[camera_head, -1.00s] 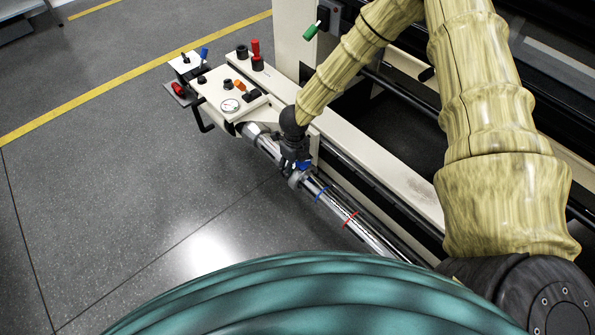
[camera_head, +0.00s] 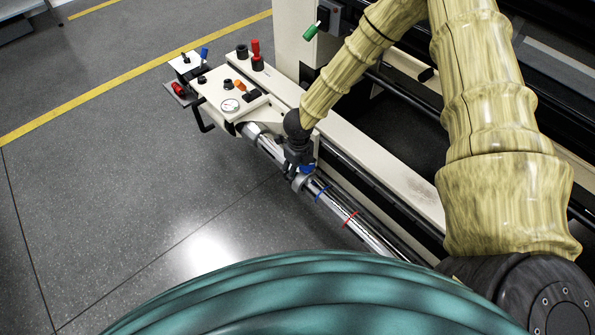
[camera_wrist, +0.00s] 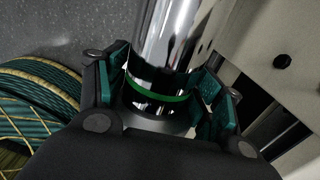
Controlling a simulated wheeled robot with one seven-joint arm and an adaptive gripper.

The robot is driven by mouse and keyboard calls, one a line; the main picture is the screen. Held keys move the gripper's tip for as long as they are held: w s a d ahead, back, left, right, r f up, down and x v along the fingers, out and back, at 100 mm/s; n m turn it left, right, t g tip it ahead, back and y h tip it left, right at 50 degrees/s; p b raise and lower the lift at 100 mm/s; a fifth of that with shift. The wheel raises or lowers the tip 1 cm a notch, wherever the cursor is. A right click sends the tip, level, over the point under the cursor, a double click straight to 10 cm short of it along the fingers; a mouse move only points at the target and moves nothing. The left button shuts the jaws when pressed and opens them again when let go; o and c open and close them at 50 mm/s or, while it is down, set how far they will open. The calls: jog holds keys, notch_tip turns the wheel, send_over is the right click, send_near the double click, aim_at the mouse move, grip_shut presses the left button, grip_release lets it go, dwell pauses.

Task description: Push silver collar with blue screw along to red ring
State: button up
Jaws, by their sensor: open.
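A chrome rod (camera_head: 375,242) runs from the cream control box down to the right. The silver collar (camera_head: 299,183) sits around the rod, with its blue screw (camera_head: 308,168) on its upper side. The red ring (camera_head: 350,219) is around the rod farther down to the right, beyond a blue ring (camera_head: 321,194). My gripper (camera_head: 299,163) is at the rod, right beside the collar on its upper-left side. In the wrist view its open fingers (camera_wrist: 165,80) stand on both sides of the rod, near a green ring (camera_wrist: 160,96). The fingers partly hide the collar.
The control box (camera_head: 222,92) carries a gauge, knobs and levers at the rod's upper-left end. A cream machine rail (camera_head: 385,180) runs alongside the rod on its right. Open grey floor (camera_head: 120,200) lies to the left.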

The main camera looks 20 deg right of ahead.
aim_at(332, 196)
jog(key=shift+s+d+b, duration=0.25)
jog(key=shift+s+d, duration=0.6)
jog(key=shift+s, duration=1.5)
jog(key=shift+s+d+b, duration=0.3)
jog(key=shift+s+d, duration=0.6)
jog(key=shift+s, duration=1.5)
jog(key=shift+s+d+b, duration=0.25)
jog(key=shift+s+d, duration=0.6)
jog(key=shift+s, duration=1.5)
dwell(0.9)
